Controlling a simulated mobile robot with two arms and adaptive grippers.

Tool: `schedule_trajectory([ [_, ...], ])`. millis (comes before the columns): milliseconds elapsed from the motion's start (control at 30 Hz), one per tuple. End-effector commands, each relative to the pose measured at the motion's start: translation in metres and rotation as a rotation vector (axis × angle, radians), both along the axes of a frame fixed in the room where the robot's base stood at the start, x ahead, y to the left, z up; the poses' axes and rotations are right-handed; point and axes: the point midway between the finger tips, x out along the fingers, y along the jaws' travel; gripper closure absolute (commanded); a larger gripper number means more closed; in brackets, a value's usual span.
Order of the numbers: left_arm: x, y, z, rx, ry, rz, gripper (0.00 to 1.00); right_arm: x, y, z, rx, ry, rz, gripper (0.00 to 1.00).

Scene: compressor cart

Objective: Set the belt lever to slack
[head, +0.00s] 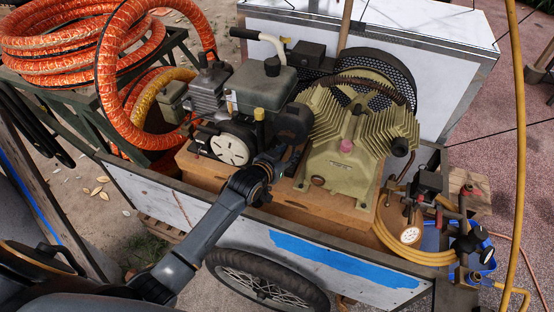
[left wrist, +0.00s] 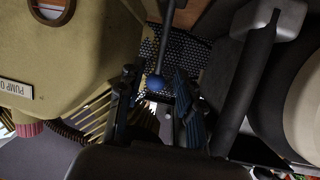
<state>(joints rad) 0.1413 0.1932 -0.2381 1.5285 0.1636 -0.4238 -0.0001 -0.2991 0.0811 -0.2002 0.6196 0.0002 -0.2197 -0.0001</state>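A lever with a blue ball knob (left wrist: 157,83) on a dark rod shows in the left wrist view, in front of a perforated dark guard (left wrist: 178,50). My left gripper (left wrist: 157,108) has its fingers apart, one on each side of the knob; I cannot tell whether either touches it. In the head view my left gripper (head: 287,152) reaches between the engine (head: 262,88) and the olive finned pump (head: 345,140), and the lever is hidden there. No slack marking is readable. My right gripper is not in view.
The machine sits on a wooden base (head: 285,205) inside a cart with white side panels (head: 345,262). An orange hose coil (head: 70,40) lies at the left. Gauges and valves (head: 410,235) stand at the right. The pump and engine closely flank my left gripper.

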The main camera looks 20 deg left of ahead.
Motion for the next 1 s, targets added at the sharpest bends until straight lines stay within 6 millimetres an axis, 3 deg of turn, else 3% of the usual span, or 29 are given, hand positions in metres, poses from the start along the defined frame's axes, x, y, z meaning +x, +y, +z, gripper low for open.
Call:
schedule_trajectory([
  [200, -0.04, 0.009, 0.016, 0.001, -0.001, 0.001, 0.64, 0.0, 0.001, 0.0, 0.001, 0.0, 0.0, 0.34],
  [400, -0.062, 0.014, 0.025, 0.001, -0.002, 0.0, 0.64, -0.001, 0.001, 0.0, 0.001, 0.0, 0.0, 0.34],
  [1000, -0.067, 0.015, 0.029, 0.0, -0.003, 0.001, 0.64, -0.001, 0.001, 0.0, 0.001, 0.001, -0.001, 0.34],
])
